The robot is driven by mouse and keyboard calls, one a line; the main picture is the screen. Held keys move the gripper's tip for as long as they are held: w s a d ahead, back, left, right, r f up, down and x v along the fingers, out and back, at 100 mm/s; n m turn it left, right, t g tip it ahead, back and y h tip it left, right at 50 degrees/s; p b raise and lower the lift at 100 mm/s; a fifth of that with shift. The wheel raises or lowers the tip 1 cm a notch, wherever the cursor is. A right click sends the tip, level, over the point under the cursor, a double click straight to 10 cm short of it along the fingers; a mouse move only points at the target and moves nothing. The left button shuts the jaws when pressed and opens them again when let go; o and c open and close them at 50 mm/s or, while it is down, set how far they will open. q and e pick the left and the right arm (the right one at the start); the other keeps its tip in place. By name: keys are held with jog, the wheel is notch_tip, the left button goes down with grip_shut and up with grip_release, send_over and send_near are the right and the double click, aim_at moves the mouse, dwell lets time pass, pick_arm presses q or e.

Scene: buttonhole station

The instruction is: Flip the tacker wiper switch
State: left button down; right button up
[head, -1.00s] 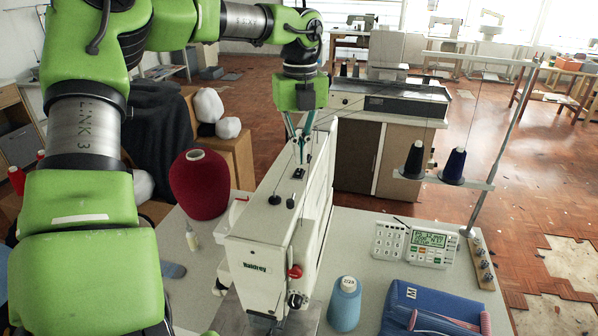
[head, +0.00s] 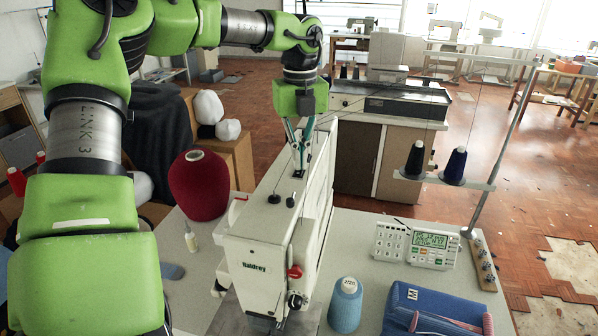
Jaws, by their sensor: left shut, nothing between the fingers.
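The white sewing machine (head: 262,262) stands on the table in the middle of the head view. A small dark switch plate (head: 298,174) sits on top of its arm, toward the back. My left gripper (head: 301,166) points down with its teal fingers shut and empty, the tips at or just above this plate. I cannot tell whether they touch it. The switch's lever and its position are too small to make out, partly behind the fingertips. My right gripper is out of the picture.
A red thread cone (head: 199,186) stands left of the machine. A blue cone (head: 345,304), a blue case (head: 436,310) and a control panel (head: 432,246) are at the right. A thread stand (head: 500,150) rises at the right edge. Table between panel and machine is clear.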

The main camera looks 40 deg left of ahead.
pick_arm(q)
jog(key=shift+s+f, duration=0.1)
jog(key=shift+f, duration=0.25)
jog(key=shift+r+p, duration=0.4)
jog(key=shift+r, duration=0.4)
jog(key=shift+r+p, duration=1.9)
jog(key=shift+r, duration=0.85)
jog(key=shift+f, duration=0.1)
